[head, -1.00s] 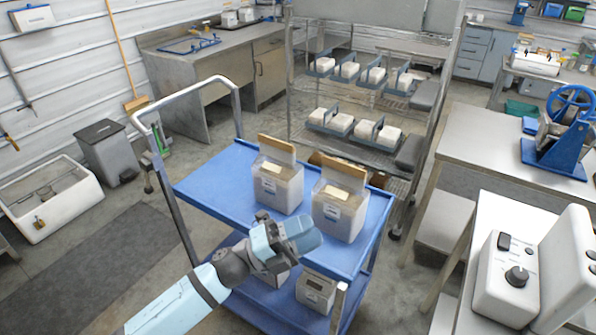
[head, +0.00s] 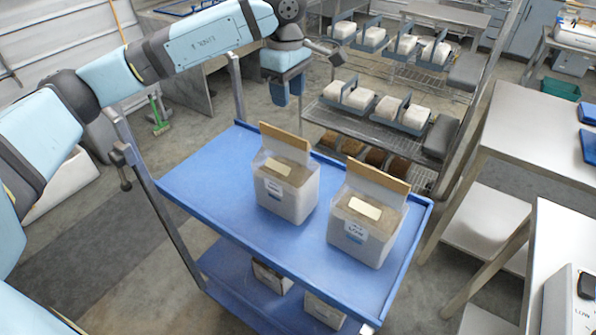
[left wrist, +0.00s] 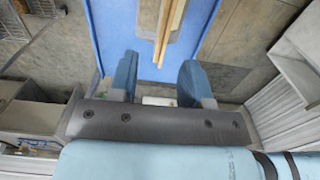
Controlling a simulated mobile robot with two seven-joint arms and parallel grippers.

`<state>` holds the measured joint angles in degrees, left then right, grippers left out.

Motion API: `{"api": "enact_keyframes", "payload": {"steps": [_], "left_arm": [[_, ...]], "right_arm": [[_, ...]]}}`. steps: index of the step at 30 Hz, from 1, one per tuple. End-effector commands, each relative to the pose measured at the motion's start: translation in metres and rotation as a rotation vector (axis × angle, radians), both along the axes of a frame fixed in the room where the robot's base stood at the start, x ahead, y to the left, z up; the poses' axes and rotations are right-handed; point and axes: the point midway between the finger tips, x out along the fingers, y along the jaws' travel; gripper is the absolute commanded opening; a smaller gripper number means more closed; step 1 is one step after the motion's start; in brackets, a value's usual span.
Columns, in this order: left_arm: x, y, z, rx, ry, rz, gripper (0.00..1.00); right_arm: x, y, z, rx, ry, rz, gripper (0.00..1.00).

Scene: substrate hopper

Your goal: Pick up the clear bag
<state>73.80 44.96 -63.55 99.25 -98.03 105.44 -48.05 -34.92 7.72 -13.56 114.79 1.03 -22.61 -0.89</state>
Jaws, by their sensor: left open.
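Two clear bags with pale brown contents, white labels and wooden strips along their tops stand upright on the blue cart (head: 205,180). One clear bag (head: 286,195) is near the middle of the top shelf, the other (head: 366,235) nearer its right end. My left gripper (head: 280,98) points down past the cart's far edge, above and behind the bags, apart from both. In the left wrist view its jaws (left wrist: 157,80) are open with nothing between them; wooden strips (left wrist: 170,28) show beyond them over the blue shelf. My right gripper is not in view.
A wire rack (head: 335,118) with several white blocks in blue holders stands behind the cart. More bags (head: 272,278) sit on the cart's lower shelf. Steel tables (head: 530,135) stand at the right. The left part of the top shelf is bare.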

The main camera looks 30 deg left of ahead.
Motion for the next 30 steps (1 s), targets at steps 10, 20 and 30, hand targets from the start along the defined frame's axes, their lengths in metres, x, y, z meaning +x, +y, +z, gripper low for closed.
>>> {"api": "enact_keyframes", "payload": {"steps": [10,20,30], "left_arm": [[0.000,0.007,-0.046,0.028,-0.003,0.001,0.44],[0.000,0.006,-0.083,0.025,-0.006,0.002,0.44],[-0.007,0.010,-0.127,0.024,-0.006,0.002,0.44]], "right_arm": [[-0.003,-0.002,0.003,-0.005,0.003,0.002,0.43],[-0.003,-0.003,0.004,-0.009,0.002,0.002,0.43],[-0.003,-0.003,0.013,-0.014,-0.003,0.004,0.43]]}}
